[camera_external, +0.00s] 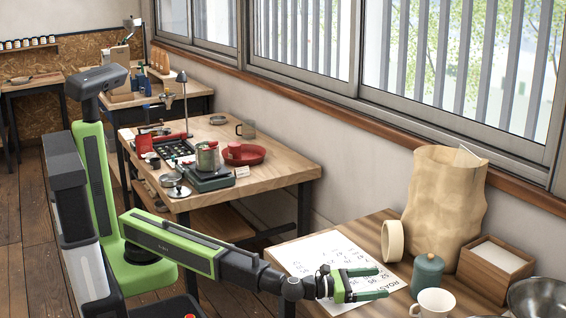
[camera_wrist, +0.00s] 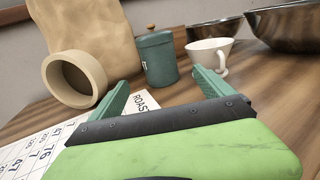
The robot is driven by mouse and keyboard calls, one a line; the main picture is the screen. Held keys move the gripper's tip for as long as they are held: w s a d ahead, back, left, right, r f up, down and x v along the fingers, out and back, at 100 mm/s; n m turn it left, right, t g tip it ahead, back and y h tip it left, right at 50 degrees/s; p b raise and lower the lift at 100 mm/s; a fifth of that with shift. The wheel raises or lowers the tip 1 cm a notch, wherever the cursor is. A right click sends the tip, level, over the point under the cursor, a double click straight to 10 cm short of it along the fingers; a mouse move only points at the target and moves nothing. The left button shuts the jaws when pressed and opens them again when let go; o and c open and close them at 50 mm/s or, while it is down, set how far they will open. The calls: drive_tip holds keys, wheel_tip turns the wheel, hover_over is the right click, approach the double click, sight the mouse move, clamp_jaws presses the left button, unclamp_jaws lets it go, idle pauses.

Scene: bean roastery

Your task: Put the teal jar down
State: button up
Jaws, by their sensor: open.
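The teal jar (camera_external: 427,277) stands upright on the wooden table, its lid on with a small brown knob. It also shows in the wrist view (camera_wrist: 158,62), beyond the fingertips and apart from them. My gripper (camera_external: 374,282) is open and empty, low over the printed paper sheet, with its teal fingers pointing at the jar. In the wrist view my gripper (camera_wrist: 159,83) has its two fingers spread wide, with the jar in line with the gap between them.
A tape roll (camera_external: 392,241) and a paper bag (camera_external: 444,205) stand behind the jar. A white cup (camera_external: 435,303) is close in front of it. A wooden box (camera_external: 495,260) and a metal bowl (camera_external: 541,297) are to the right. The printed sheet (camera_external: 318,257) lies flat.

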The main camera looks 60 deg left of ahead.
sight(432, 255)
drive_tip(key=x, duration=1.1)
drive_tip(key=shift+w+d, duration=0.1)
drive_tip(key=shift+w, duration=0.05)
drive_tip(key=shift+x, duration=3)
drive_tip(key=shift+a, duration=0.25)
drive_tip(key=shift+c, duration=0.2)
drive_tip(key=c, duration=1.7)
wheel_tip(432, 255, up, 10)
drive_tip(key=p, duration=1)
drive_tip(key=shift+r, duration=0.15)
drive_tip(key=shift+c, duration=0.2)
